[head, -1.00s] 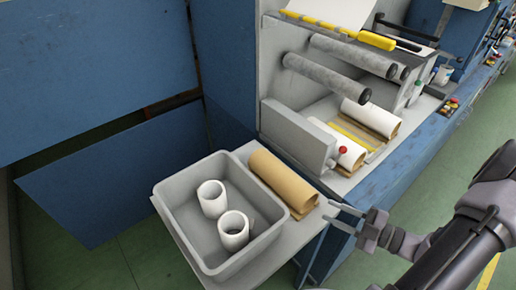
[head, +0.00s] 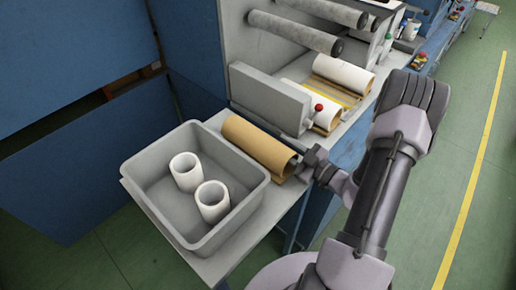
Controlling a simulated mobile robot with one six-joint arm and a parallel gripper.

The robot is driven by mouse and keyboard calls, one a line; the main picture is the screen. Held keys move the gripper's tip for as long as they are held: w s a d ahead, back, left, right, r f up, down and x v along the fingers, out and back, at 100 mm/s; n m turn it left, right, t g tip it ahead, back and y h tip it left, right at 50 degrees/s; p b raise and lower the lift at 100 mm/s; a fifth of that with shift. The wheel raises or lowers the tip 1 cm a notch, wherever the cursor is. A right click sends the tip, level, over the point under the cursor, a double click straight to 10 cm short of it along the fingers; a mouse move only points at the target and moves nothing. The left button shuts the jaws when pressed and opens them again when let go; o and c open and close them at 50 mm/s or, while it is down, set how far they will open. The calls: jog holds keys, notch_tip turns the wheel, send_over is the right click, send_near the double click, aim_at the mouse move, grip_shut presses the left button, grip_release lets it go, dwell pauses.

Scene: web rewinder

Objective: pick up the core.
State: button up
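The fingers are small and partly hidden by the gripper body and the tube's end. I cannot tell whether they are open or closed on the tube wall.
A grey tub (head: 150,213) holding two short white rolls (head: 186,172) stands beside the core. A grey machine block (head: 270,97) with a red knob (head: 319,107) is behind it. More rolls (head: 343,73) lie on the machine. Open green floor is at right.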

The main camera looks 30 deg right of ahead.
jog(key=shift+w+a, duration=0.25)
jog(key=shift+w, duration=0.45)
grip_shut()
dwell(0.8)
